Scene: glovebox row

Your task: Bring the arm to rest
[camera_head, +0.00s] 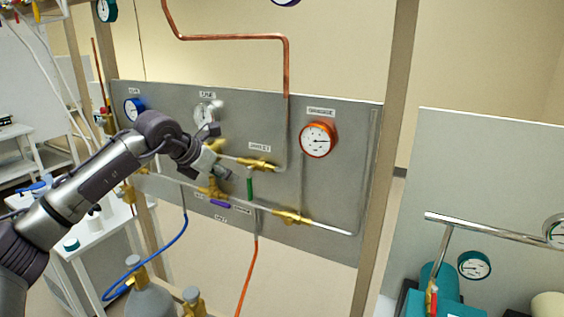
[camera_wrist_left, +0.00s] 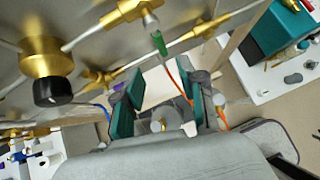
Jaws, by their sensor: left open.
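My left arm (camera_head: 95,180) reaches in from the left in the head view. Its gripper (camera_head: 212,172) is in front of the grey valve panel (camera_head: 335,200), close to the brass valves at its middle. In the left wrist view the two teal finger pads of the gripper (camera_wrist_left: 165,100) stand apart with nothing held between them. The valve with the green handle (camera_head: 250,188) is just to the right of the gripper and also shows in the left wrist view (camera_wrist_left: 158,42). I cannot tell whether the gripper touches the panel. My right gripper is in no view.
An orange gauge (camera_head: 318,140) and a blue gauge (camera_head: 134,108) sit on the panel. Wooden posts (camera_head: 385,160) frame it. A purple handle (camera_head: 220,203) is below the gripper. Gas cylinders (camera_head: 150,295) stand below, with blue (camera_head: 160,252) and orange (camera_head: 247,277) hoses.

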